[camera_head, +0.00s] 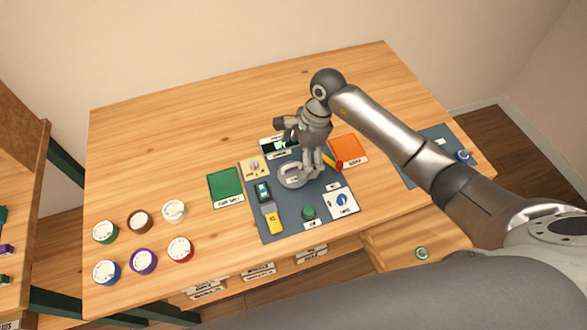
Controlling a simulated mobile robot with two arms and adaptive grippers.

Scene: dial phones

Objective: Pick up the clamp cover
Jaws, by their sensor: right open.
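My right gripper (308,164) is over the dark grey mat (283,217) on the wooden table, pointing down. It is open. A pale grey round piece (291,177) lies on the mat just beside and partly under its fingers; it may be the clamp cover, but the labels are too small to read. The gripper hides part of this area, and I cannot tell whether the fingers touch the piece. My left gripper is not in view.
On the mat are a yellow-and-grey tool (272,220), a green knob (309,212) and a white card (341,202). A green square (225,186) and an orange square (348,150) flank it. Several round coloured-rim dials stand at left, including a purple one (143,261). The table's back left is clear.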

